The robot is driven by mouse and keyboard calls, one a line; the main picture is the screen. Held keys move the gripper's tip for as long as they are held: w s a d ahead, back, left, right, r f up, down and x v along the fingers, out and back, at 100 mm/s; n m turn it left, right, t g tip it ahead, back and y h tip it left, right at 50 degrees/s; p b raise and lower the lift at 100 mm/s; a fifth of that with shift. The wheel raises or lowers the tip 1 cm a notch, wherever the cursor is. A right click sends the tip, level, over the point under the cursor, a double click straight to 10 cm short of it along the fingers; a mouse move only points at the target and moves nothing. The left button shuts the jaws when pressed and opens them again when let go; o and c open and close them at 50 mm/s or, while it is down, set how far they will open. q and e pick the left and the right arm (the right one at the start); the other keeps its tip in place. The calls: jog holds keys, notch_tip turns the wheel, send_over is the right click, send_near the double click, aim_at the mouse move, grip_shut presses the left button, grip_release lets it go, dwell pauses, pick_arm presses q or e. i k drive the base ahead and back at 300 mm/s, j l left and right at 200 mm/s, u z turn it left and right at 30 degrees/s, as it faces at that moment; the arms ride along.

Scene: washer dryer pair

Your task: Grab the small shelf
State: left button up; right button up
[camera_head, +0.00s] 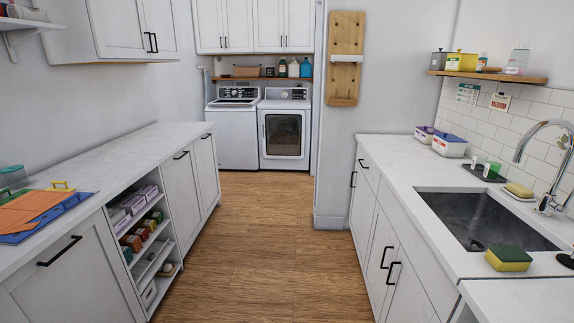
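A tall wooden board (345,85) hangs on the end wall right of the laundry nook. A small white shelf-like ledge (346,58) sits across it, a bit above its middle, with small dark knobs above and below. Other shelves show too: a wooden wall shelf (490,76) at the upper right and a wooden shelf (262,79) above the machines. I cannot tell for certain which one is the small shelf. Neither of my grippers is in view.
A wooden floor aisle (262,250) runs clear between the left counter (130,150) and the right counter (400,170) with its sink (484,220). The washer (233,135) and dryer (285,130) stand at the far end. Open cubbies (127,212) in the left cabinet hold small packages.

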aim_at(334, 59)
jog(key=i, duration=0.7)
jog(key=i+z, duration=0.1)
jog(key=i, duration=0.55)
jog(key=i+j+z, duration=0.1)
jog(key=i, duration=0.55)
jog(key=i+j, duration=0.2)
jog(key=i, duration=0.5)
